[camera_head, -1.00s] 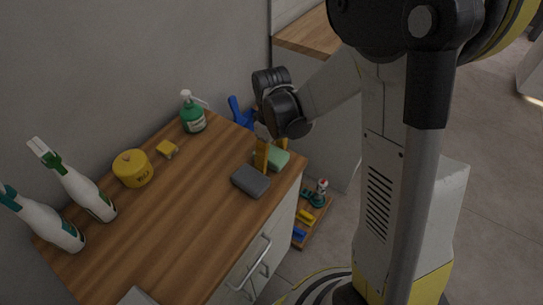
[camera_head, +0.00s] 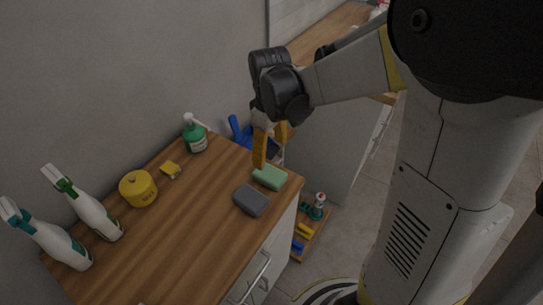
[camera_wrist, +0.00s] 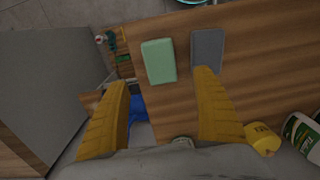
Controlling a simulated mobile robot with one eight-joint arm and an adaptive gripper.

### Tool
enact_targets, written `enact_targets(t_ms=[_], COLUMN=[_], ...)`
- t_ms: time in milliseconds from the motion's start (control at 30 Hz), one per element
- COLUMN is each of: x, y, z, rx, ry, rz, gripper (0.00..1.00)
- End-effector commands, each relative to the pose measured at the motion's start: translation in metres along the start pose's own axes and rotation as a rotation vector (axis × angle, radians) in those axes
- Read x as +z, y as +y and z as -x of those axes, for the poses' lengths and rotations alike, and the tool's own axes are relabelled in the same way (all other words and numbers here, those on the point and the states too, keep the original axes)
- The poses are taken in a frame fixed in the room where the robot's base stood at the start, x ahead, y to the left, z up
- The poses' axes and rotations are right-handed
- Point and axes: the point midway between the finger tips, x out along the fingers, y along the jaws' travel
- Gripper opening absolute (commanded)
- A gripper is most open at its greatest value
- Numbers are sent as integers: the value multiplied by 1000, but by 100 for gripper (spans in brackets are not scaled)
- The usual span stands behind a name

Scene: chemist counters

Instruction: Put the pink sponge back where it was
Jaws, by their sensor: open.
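I see no pink sponge in either view. A green sponge (camera_head: 270,177) lies on the wooden counter near its right end, and a dark grey sponge (camera_head: 251,200) lies beside it. In the wrist view the green sponge (camera_wrist: 158,62) is ahead of and between my yellow fingers, and the grey sponge (camera_wrist: 207,50) is beyond the tip of the right finger. My gripper (camera_head: 269,150) is open and empty, with its fingers pointing down by the counter's far right corner. The fingers appear apart from the sponges.
On the wooden counter (camera_head: 180,230) stand white spray bottles (camera_head: 95,211), a yellow pot (camera_head: 138,188), a small yellow item (camera_head: 171,170) and a green pump bottle (camera_head: 194,136). A blue dustpan (camera_head: 238,130) is behind the corner. A low shelf (camera_head: 306,240) holds small items.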

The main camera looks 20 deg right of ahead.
Motion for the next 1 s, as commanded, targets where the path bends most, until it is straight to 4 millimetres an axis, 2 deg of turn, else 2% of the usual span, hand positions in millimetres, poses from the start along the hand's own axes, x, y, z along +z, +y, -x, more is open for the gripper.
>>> enact_targets(t_ms=[167, 333, 500, 700, 1000], x=[12, 40, 70, 95, 102], y=[-9, -29, -52, -70, -75], z=[26, 66, 92, 101, 103], rx=[36, 112, 169, 193, 196], ry=[52, 196, 371, 534, 603], rz=[-63, -226, -403, -553, -612], gripper=[77, 77, 77, 77, 77])
